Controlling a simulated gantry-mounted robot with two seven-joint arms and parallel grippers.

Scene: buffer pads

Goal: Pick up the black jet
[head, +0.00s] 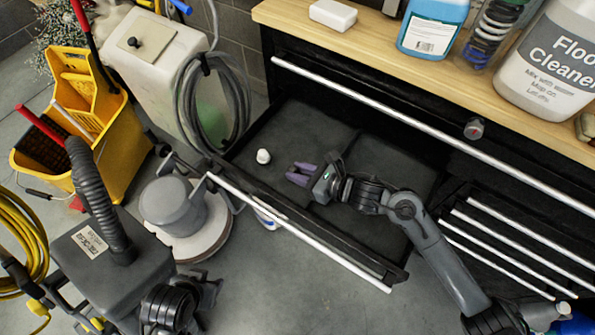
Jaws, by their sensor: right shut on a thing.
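My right gripper (290,176) reaches down into the open black drawer (393,150) from the lower right. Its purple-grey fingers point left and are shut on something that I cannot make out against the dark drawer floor. I cannot pick out the black jet as a separate thing. A dark wrist-like part at the lower left looks like my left gripper (205,298); its fingers are too unclear to tell open from shut.
A small white object (263,156) lies in the drawer, left of my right gripper. The drawer has a silver front rail (300,236). A wooden worktop (385,42) above holds bottles and a white block (333,14). A floor machine (172,206) and a yellow mop bucket (112,150) stand left.

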